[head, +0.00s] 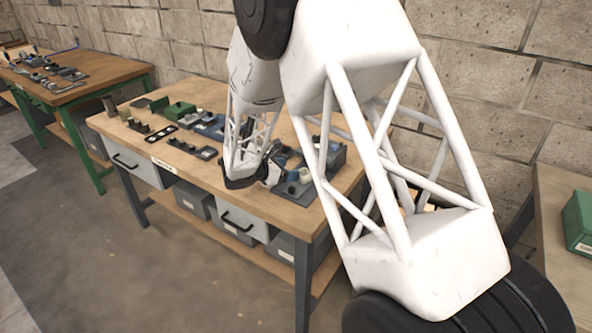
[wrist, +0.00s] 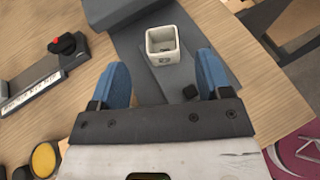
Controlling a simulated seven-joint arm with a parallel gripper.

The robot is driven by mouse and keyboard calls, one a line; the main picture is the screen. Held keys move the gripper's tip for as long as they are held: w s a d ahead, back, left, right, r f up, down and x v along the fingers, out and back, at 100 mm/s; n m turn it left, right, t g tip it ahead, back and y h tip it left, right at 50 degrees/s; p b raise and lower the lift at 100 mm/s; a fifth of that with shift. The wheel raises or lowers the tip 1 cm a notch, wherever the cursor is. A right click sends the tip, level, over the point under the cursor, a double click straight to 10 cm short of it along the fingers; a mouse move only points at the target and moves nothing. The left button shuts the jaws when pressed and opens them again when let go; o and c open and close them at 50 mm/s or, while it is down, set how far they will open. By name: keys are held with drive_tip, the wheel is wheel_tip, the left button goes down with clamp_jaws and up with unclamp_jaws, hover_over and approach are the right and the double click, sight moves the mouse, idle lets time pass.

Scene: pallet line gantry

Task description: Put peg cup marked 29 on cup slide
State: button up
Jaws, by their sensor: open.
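A small white square cup (wrist: 163,48) stands upright, with its open top showing, in the upper middle of the wrist view. A dark mark is on its near side, too small to read for sure. In the head view my gripper (head: 273,174) is low over the right end of the workbench, partly hidden by my arm.
A device with a red button (wrist: 54,47) and a labelled strip lies left in the wrist view, with a yellow round part (wrist: 44,158) below. The workbench (head: 187,160) holds several fixtures, including a green box (head: 180,111). Bare wood shows along its front edge.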

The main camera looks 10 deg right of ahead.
drive_tip(key=shift+v, duration=2)
drive_tip(key=s+d+r+m+g+y, duration=0.25)
drive_tip(key=s+r+m, duration=0.2)
drive_tip(key=s, duration=0.25)
drive_tip(key=s+d+r+m+g+y, duration=0.1)
drive_tip(key=s+d+r+m, duration=0.3)
drive_tip(key=s, duration=0.3)
drive_tip(key=s+d+r+m+g+y, duration=0.1)
drive_tip(key=s+d+r+m+y, duration=0.15)
drive_tip(key=s+r, duration=0.4)
drive_tip(key=s+r+m+t+y, duration=0.1)
drive_tip(key=s+m, duration=0.4)
drive_tip(key=s, duration=0.7)
drive_tip(key=s+a+r+m+y, duration=0.1)
drive_tip(key=s+r+m+y, duration=0.2)
drive_tip(key=s, duration=0.9)
drive_tip(key=m+y, duration=0.2)
drive_tip(key=m, duration=0.1)
drive_tip(key=shift+a+m+t+y, duration=0.3)
drive_tip(key=shift+a+t, duration=0.05)
drive_tip(key=shift+r, duration=0.1)
